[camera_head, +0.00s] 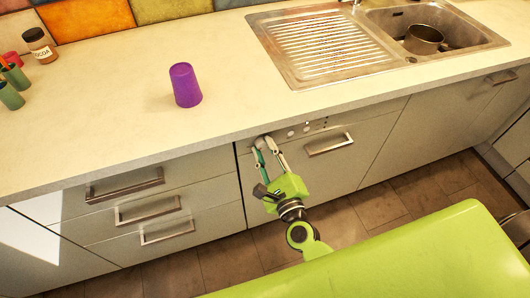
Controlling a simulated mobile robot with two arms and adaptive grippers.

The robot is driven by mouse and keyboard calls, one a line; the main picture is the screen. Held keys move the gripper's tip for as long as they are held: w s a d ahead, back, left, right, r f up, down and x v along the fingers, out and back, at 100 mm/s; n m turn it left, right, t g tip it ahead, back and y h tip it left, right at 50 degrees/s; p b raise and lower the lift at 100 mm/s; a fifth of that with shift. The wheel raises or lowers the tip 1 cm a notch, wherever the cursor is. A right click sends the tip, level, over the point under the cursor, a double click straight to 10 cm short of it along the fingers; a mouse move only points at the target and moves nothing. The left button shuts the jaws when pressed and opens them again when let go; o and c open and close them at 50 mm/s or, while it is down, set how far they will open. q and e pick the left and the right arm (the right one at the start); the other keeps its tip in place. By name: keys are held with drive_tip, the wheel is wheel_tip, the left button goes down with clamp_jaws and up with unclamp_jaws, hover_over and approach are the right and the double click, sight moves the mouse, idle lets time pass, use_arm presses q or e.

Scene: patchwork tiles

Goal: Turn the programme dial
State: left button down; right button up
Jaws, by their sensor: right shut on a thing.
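The programme dial (260,141) is on the control strip at the top of the built-in appliance front (340,172), just below the worktop edge. It is small and mostly hidden by my fingertips. My right gripper (265,146) reaches up to it from below, with its green body under the strip and its two fingers closed around the dial. Which way the dial points cannot be made out. My left gripper is not in view.
A bar handle (329,144) sits right of my gripper. Drawers with handles (125,187) are to the left. The worktop (130,110) above overhangs slightly and carries a purple cup (185,85). A sink (440,28) with a pot (423,39) is at the right.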

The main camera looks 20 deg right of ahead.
drive_tip(key=shift+m+b, duration=0.3)
drive_tip(key=shift+m, duration=0.5)
drive_tip(key=o, duration=1.1)
drive_tip(key=shift+s, duration=0.25)
drive_tip(key=s, duration=1.1)
drive_tip(key=shift+s+d, duration=0.2)
drive_tip(key=shift+s, duration=0.05)
